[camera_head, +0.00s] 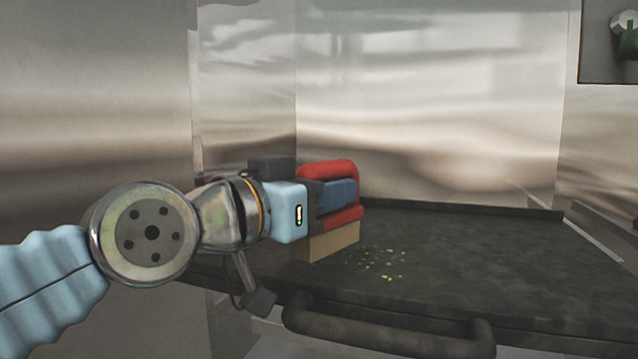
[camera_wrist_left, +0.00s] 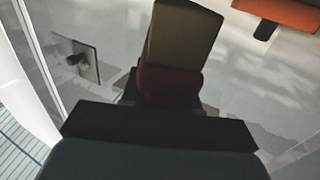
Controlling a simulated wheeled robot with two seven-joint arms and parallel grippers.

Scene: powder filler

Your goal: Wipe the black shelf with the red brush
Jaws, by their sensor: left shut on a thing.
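My left gripper (camera_head: 338,196) reaches in from the left and is shut on the red brush (camera_head: 330,170). The brush has a red handle and a tan bristle block (camera_head: 328,243) that points down at the left part of the black shelf (camera_head: 470,260). I cannot tell whether the bristles touch the shelf. Yellowish crumbs (camera_head: 385,262) lie on the shelf just right of the bristles. In the left wrist view the tan block (camera_wrist_left: 184,38) and the dark red handle (camera_wrist_left: 168,84) stick out beyond the gripper. My right gripper is not in view.
Shiny metal walls (camera_head: 430,120) stand behind and beside the shelf. A dark bar handle (camera_head: 385,333) runs along the shelf's front edge. The right side of the shelf is clear. An orange object (camera_wrist_left: 285,12) shows at the top right of the left wrist view.

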